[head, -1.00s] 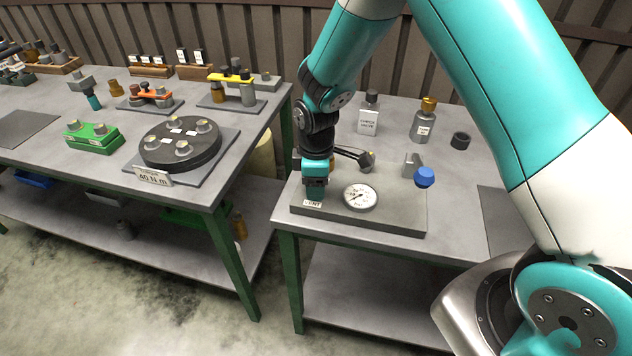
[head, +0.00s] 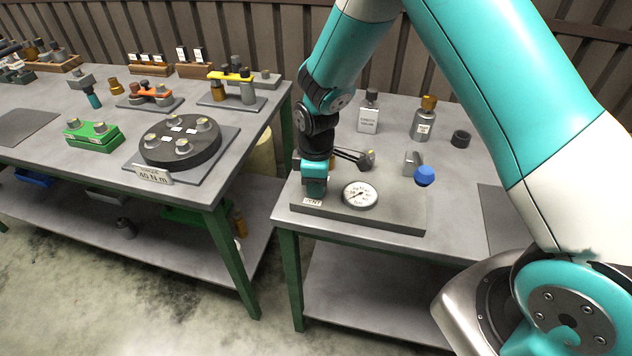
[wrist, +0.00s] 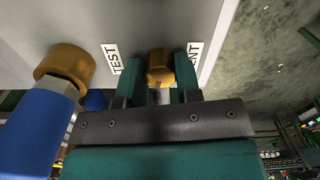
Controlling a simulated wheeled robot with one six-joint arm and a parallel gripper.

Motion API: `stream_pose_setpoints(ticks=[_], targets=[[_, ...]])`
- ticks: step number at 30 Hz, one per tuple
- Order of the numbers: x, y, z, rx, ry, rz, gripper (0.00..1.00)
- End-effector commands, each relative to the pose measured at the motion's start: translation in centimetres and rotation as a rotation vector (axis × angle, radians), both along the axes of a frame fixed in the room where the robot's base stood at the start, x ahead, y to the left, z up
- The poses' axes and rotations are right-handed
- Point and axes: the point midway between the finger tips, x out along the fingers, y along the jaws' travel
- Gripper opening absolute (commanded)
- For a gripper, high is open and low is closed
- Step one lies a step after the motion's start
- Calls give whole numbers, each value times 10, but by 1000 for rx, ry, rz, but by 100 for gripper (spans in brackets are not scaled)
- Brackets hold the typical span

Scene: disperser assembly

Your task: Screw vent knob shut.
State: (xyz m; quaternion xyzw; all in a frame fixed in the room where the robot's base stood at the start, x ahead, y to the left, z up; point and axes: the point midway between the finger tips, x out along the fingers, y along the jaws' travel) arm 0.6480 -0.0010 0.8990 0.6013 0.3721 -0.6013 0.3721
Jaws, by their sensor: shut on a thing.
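The vent knob (wrist: 160,67) is a brass, faceted knob on the grey test plate (head: 400,215). In the wrist view it sits between the two teal fingers of my gripper (wrist: 159,72), which is shut on it. A partly covered label ending in "ENT" (wrist: 194,58) lies beside the right finger, and a "TEST" label (wrist: 112,58) lies beside the left one. In the head view my gripper (head: 314,190) points down at the plate's left end and hides the knob. The "VENT" label (head: 312,202) shows just in front of it.
A round dial gauge (head: 360,195) sits right of my gripper. A blue ball-ended handle (head: 424,176) stands at the plate's right. A blue part with a brass top (wrist: 65,68) is close left in the wrist view.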

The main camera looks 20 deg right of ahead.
Motion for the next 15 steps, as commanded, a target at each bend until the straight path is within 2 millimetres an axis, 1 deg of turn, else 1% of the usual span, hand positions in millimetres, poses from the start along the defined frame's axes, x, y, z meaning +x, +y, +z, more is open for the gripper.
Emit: stream_pose_setpoints(ticks=[8,15], targets=[[0,0,0,0,1,-181,8],[0,0,0,0,0,-407,8]])
